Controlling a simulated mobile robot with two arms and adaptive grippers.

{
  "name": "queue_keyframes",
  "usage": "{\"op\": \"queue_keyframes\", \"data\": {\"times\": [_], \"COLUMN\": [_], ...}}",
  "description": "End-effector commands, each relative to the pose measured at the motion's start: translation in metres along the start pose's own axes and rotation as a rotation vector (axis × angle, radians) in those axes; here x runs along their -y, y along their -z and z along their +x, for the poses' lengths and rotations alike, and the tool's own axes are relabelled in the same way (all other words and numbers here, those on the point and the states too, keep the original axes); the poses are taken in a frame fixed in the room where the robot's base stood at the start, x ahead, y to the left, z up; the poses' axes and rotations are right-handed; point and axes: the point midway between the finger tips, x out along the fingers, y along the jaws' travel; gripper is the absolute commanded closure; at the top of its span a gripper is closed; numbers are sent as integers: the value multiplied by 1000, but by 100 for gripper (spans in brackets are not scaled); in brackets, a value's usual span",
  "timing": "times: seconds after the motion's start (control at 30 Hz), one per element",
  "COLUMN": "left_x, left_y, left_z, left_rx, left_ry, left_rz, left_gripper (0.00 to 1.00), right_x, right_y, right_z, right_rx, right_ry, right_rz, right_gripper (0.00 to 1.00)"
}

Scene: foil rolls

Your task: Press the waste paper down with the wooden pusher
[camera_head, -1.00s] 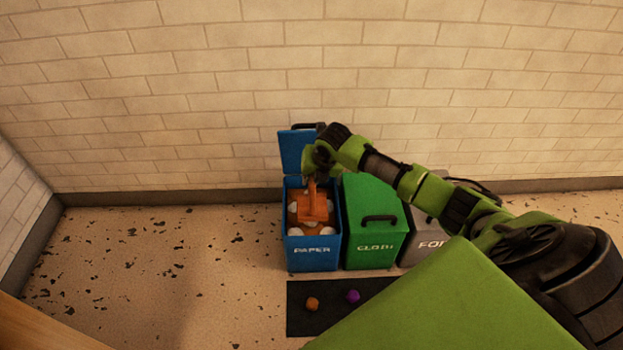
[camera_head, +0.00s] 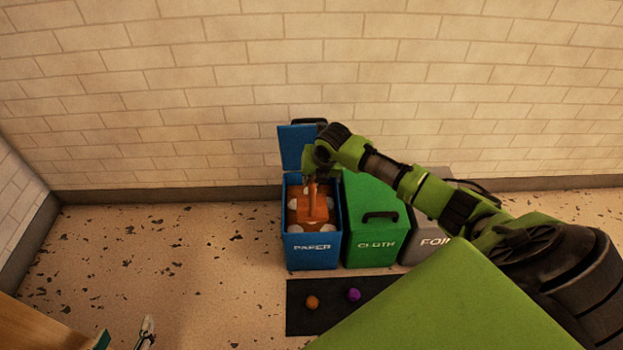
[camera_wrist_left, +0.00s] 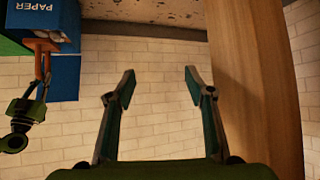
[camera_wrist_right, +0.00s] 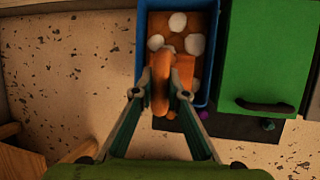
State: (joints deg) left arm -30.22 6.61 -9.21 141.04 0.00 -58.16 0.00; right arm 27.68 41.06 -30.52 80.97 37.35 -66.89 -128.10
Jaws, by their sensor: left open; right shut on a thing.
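The orange-brown wooden pusher (camera_head: 319,206) is inside the open blue PAPER bin (camera_head: 314,262), its handle upright. White waste paper wads (camera_wrist_right: 195,44) show around the pusher's plate in the right wrist view. My right gripper (camera_head: 312,180) is above the bin and shut on the pusher's handle (camera_wrist_right: 160,82). How hard the plate bears on the paper cannot be told. My left gripper (camera_wrist_left: 160,88) is open and empty, away from the bin; a fingertip shows at the lower left of the head view.
The bin's lid (camera_head: 298,148) stands open against the wall. A closed green CLOTH bin (camera_head: 375,215) and a grey FOIL bin (camera_head: 425,242) stand to the right. An orange ball (camera_head: 312,302) and a purple ball (camera_head: 353,295) lie on a black mat (camera_head: 300,325). Wooden furniture (camera_head: 40,330) is at lower left.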

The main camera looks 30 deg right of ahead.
Motion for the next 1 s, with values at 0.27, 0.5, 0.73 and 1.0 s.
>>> {"op": "queue_keyframes", "data": {"times": [0.27, 0.5, 0.73, 1.0], "left_x": [-4, -7, -9, -12], "left_y": [26, 49, 71, 96], "left_z": [4, 3, 1, -5], "left_rx": [-115, -216, -313, -429], "left_ry": [-8, -13, -19, -26], "left_rz": [1, 2, 2, 1], "left_gripper": [51, 51, 51, 51], "right_x": [0, 1, 2, 3], "right_y": [1, 2, 3, 7], "right_z": [4, 7, 10, 18], "right_rx": [3, 3, 3, 2], "right_ry": [-2, -2, -2, -2], "right_rz": [0, 0, 0, 0], "right_gripper": [100, 100, 100, 100]}}
